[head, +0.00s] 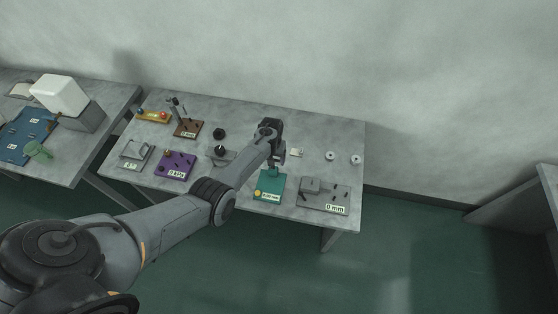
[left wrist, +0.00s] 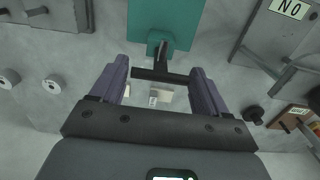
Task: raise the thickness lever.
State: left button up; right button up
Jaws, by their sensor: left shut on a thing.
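The teal panel (head: 271,187) with a mm label stands near the front edge of the middle table; it also shows at the top of the left wrist view (left wrist: 150,14). The thickness lever (left wrist: 162,62) rises from this panel and ends in a dark crossbar. My left gripper (head: 277,161) is over the panel's back end. In the left wrist view its two fingers (left wrist: 160,78) are shut on the lever's crossbar, one at each end. The arm and gripper hide the lever in the head view. My right gripper is not in view.
A grey panel marked 0 mm (head: 338,208) lies right of the teal one. A purple panel (head: 177,161) and a dark knob (head: 219,134) are to the left. Small white round pieces (head: 330,156) lie at the back right.

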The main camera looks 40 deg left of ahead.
pick_arm(q)
jog(key=shift+f, duration=0.1)
jog(key=o, duration=1.5)
notch_tip(320, 180, up, 9)
jog(key=shift+w+a+r+p, duration=0.1)
jog(key=shift+p, duration=0.6)
jog(key=shift+r, duration=0.85)
